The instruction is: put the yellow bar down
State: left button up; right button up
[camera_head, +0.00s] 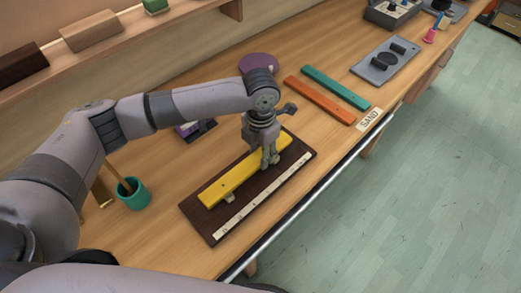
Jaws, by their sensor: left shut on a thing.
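The yellow bar (236,176) lies lengthwise over a dark brown board (198,217) that has a pale marked strip (262,196) along its front side. A small light support (229,197) shows under the bar's near-left part. My left gripper (270,161) points down at the bar's far-right part and is shut on it. The fingers hide part of the bar there. I cannot tell whether the bar rests on its supports or is held just above them. My right gripper is not in view.
A green cup (133,194) stands left of the board. Orange (319,100) and teal (335,88) bars, a SAND label (369,119) and a grey plate (385,60) lie to the right. A purple disc (259,63) is behind. The bench's front edge runs close to the board.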

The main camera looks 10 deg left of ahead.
pick_arm(q)
jog(key=shift+f, duration=0.6)
jog(key=o, duration=1.3)
jog(key=shift+c, duration=0.2)
notch_tip(320, 180, up, 13)
jog(key=b, duration=0.3)
jog(key=shift+r, duration=0.2)
jog(key=shift+f, duration=0.1)
